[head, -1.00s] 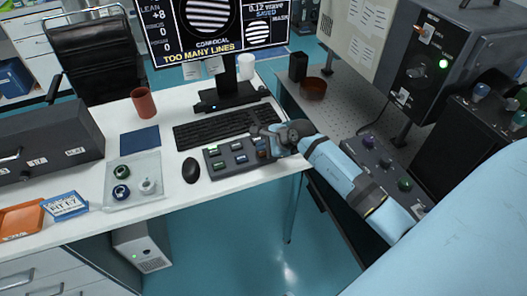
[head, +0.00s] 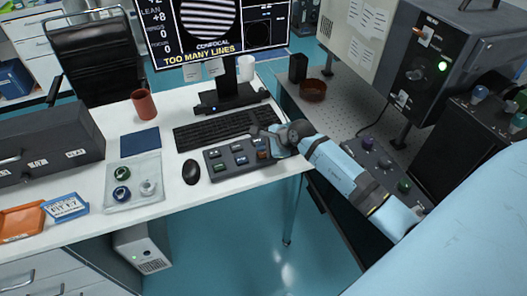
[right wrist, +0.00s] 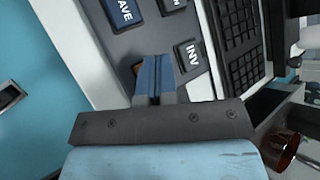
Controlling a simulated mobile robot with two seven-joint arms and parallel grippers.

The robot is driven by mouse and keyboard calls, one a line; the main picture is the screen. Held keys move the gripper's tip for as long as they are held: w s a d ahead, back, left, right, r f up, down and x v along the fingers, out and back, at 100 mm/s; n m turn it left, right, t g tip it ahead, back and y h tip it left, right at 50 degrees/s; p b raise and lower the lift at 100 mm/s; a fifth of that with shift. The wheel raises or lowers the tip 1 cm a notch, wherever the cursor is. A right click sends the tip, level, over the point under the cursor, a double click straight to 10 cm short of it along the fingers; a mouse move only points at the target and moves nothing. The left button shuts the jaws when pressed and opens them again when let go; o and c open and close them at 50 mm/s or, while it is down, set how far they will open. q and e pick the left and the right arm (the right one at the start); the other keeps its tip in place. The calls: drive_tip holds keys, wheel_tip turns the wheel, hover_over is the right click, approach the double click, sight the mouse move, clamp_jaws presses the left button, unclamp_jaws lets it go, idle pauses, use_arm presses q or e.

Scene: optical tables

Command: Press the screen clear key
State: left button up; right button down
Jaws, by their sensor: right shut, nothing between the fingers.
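A dark keypad (head: 228,168) with several coloured keys lies on the white desk, right of the mouse. My right gripper (head: 264,141) is shut and empty over the keypad's right end. In the right wrist view its fingertips (right wrist: 154,70) are over an orange key (right wrist: 138,69), which they mostly hide; its label cannot be read. Keys marked SAVE (right wrist: 124,12) and INV (right wrist: 193,56) show beside it. Whether the fingertips touch the key cannot be told. The screen (head: 220,30) shows stripes and "TOO MANY LINES"; its right panel is dark. My left gripper is out of view.
A black keyboard (head: 222,127) lies behind the keypad, and a mouse (head: 191,172) lies left of it. A red-brown cup (head: 144,104) stands further left. A perforated table with a control box (head: 440,60) is at the right.

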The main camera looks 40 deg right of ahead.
sight(263, 154)
drive_tip(key=shift+r, duration=0.3)
drive_tip(key=shift+r+p, duration=1.85)
drive_tip(key=shift+r, duration=0.7)
